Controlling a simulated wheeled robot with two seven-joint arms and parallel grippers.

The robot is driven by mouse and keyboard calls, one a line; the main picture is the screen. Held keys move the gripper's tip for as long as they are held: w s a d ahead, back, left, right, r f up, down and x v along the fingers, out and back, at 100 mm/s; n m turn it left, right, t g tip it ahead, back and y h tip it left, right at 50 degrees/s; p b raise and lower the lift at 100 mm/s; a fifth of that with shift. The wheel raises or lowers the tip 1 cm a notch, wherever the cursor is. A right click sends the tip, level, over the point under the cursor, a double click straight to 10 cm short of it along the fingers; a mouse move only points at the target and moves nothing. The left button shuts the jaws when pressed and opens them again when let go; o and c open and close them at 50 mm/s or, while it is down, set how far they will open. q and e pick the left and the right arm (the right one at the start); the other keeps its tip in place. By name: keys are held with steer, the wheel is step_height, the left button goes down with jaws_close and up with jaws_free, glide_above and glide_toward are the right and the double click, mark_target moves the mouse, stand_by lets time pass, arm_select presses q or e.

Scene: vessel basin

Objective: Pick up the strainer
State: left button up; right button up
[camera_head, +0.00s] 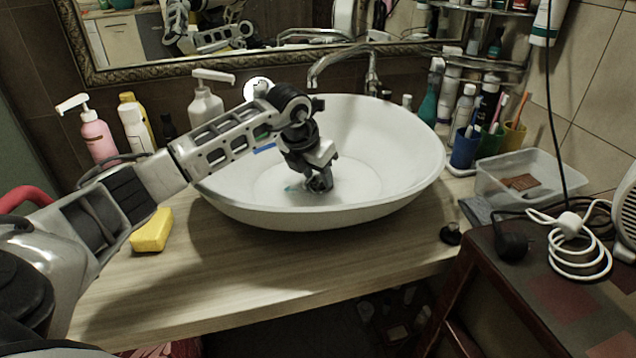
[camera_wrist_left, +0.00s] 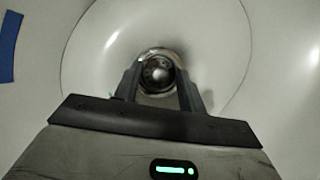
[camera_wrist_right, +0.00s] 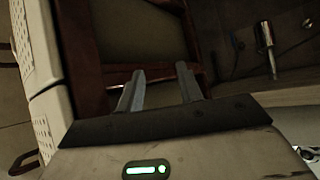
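The strainer (camera_wrist_left: 158,73), a small round metal piece, sits at the drain in the bottom of the white basin (camera_head: 405,150). In the left wrist view it shows between my left fingers, with its lower part near the fingertips. My left gripper (camera_head: 318,186) reaches down into the basin over the drain; its fingers also show in the left wrist view (camera_wrist_left: 158,80), apart on either side of the strainer. I cannot tell whether they touch it. In the head view the gripper hides the strainer. My right gripper (camera_wrist_right: 160,80) is open and empty, away from the basin.
A faucet (camera_head: 345,58) arches over the basin's back rim. A yellow sponge (camera_head: 151,231) lies on the wooden counter at left. Bottles, cups and a clear plastic box (camera_head: 515,178) stand around. A dark stool (camera_head: 560,290) with cables is at right.

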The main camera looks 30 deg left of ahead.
arm_select(q)
jaws_close()
arm_select(e)
steer(key=shift+r, duration=0.1)
arm_select(q)
steer(key=shift+r, duration=0.15)
